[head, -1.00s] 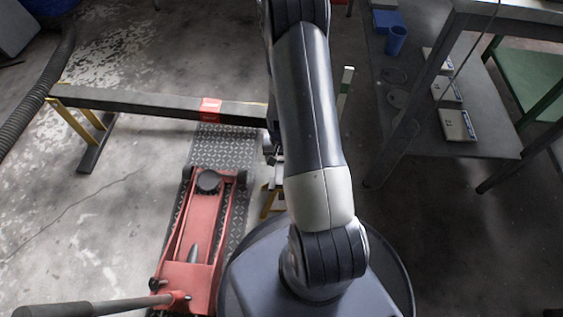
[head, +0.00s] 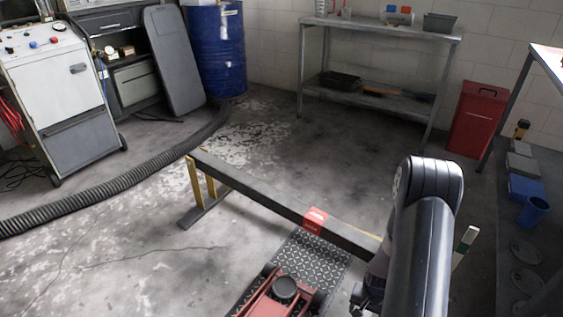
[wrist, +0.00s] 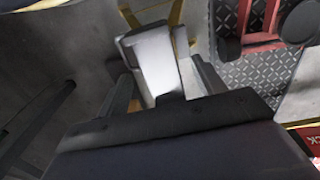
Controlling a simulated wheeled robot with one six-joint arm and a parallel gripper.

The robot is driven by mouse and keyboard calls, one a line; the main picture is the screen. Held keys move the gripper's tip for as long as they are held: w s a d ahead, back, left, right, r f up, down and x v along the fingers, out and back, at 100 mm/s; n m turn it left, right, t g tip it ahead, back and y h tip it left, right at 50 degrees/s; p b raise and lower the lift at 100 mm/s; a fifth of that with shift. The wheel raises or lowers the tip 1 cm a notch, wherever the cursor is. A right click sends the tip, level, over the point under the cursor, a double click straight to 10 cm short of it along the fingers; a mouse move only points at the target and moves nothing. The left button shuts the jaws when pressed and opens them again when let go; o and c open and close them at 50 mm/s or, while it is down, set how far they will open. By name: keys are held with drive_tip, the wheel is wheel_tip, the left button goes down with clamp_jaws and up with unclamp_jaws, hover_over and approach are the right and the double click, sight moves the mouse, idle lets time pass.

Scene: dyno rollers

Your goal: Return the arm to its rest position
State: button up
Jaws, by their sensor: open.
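My arm rises at the lower right of the head view, its dark upper link bent over at the top. A part of my gripper (head: 366,298) shows low at the left of that link, mostly hidden behind it. Its jaws are open, and I see nothing held between them. The wrist view looks down close over a dark beam, with a pale grey block-like part in the middle that I cannot name for certain.
The black beam (head: 262,204) with a red label crosses in front, close to my arm. The red floor jack (head: 270,302) lies on a tread plate (head: 312,262). A blue drum (head: 216,50), white machine (head: 60,95), hose (head: 110,190) and steel shelf (head: 385,29) stand behind. Open floor lies left.

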drive_tip(key=shift+w+f+b, duration=0.1)
drive_tip(key=shift+f+b, duration=0.25)
drive_tip(key=shift+f, duration=1.1)
